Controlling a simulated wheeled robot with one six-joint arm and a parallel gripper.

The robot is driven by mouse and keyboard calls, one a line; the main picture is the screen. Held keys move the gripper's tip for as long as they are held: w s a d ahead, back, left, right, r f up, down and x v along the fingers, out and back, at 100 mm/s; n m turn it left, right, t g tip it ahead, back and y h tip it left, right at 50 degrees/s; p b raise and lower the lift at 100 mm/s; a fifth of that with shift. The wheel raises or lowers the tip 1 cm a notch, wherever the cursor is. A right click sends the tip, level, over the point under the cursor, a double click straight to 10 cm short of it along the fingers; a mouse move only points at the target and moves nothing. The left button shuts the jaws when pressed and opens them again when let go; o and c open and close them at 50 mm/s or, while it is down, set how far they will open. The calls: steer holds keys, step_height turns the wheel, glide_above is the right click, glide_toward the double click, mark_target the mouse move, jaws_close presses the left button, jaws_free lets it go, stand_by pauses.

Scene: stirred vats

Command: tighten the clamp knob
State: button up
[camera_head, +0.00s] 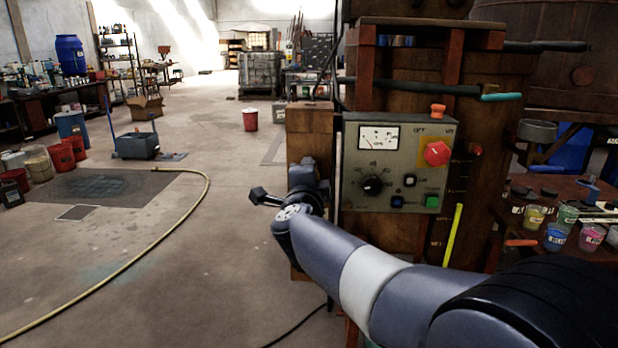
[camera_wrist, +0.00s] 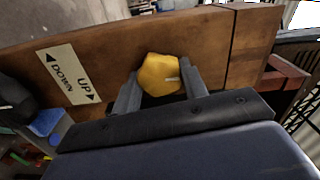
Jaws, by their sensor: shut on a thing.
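The clamp knob is a yellow lobed knob (camera_wrist: 158,72) with a pale mark on its face, set against a brown wooden board (camera_wrist: 115,45) in the wrist view. My gripper (camera_wrist: 158,84) is shut on it, with one grey finger on its left side and one on its right. A label plate (camera_wrist: 69,74) with UP and DOWN arrows is fixed to the board left of the knob. In the head view my arm reaches to the left side of the wooden vat stand, and the knob and my fingertips are hidden there.
A control panel (camera_head: 396,180) with a gauge, a red knob (camera_head: 437,153) and buttons faces the arm. Cups of paint (camera_head: 555,236) stand on a table at the right. A yellow hose (camera_head: 140,266) lies on the floor at the left, where the floor is mostly free.

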steer(key=o, duration=1)
steer(key=shift+c, duration=0.2)
steer(key=shift+s, duration=0.1)
steer(key=s, duration=1)
steer(key=shift+s+a, duration=0.15)
steer(key=shift+s, duration=0.15)
steer(key=shift+w, duration=0.1)
steer(key=w, duration=1)
steer(key=shift+w, duration=0.3)
